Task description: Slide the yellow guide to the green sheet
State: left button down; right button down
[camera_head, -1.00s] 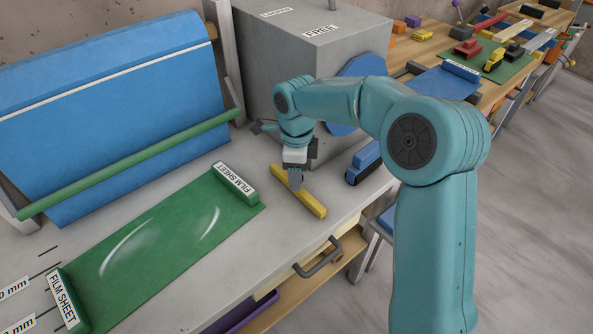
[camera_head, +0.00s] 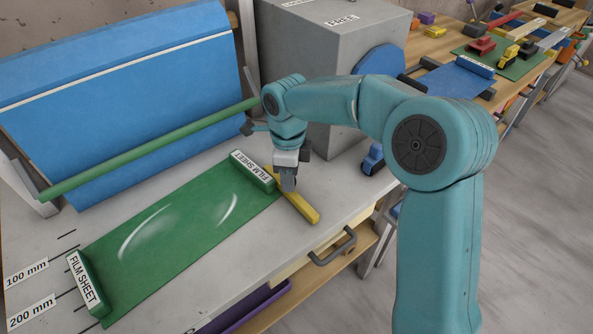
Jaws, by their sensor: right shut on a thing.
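The yellow guide (camera_head: 304,209) is a thin bar lying on the grey slab, close beside the right end of the green sheet. The green sheet (camera_head: 180,232) lies flat, with a green block labelled FILM SHEET at each end; the right block (camera_head: 254,170) is nearest the guide. My right gripper (camera_head: 288,184) points down and is shut on the yellow guide near its middle. The gripper covers part of the guide, and I cannot tell whether the guide touches the right block. My left gripper is not in view.
A blue sheet with a green rod (camera_head: 150,155) stands behind the slab. A grey box (camera_head: 335,60) labelled FREE stands at the back. A blue block (camera_head: 373,159) sits right of the guide. Marks for 100 mm and 200 mm (camera_head: 31,312) lie at left.

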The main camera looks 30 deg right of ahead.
jog(key=shift+a, duration=0.3)
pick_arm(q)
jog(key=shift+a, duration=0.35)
pick_arm(e)
jog(key=shift+d, duration=0.15)
jog(key=c, duration=0.7)
grip_release()
jog(key=shift+c, duration=0.2)
jog(key=shift+d+r, duration=0.1)
pick_arm(q)
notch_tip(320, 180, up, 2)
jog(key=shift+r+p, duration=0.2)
jog(key=shift+p, duration=1.05)
pick_arm(e)
notch_tip(320, 180, up, 16)
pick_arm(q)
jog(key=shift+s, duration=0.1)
pick_arm(e)
jog(key=shift+s, duration=0.1)
